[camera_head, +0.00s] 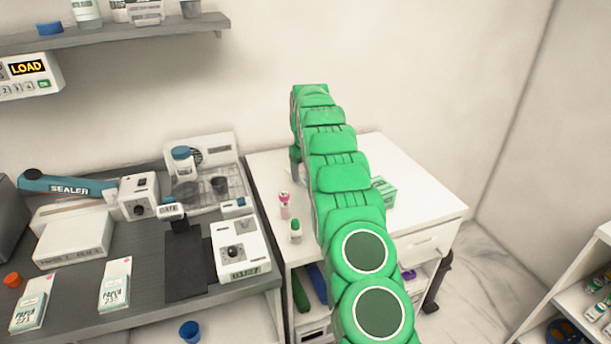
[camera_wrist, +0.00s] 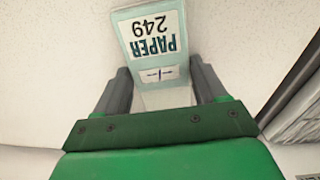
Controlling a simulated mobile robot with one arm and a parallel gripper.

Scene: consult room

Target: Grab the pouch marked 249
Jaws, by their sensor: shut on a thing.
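In the wrist view the pouch marked "PAPER 249" (camera_wrist: 152,45) shows its pale teal face and white label, with the text upside down. My gripper (camera_wrist: 158,80) is shut on it, with one dark finger on each side of its lower part. The pouch's top edge runs close to the upper frame edge. In the head view my green arm reaches over the white cabinet, and the gripper and held pouch are hidden behind it.
A shelf (camera_head: 120,32) hangs at upper left.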

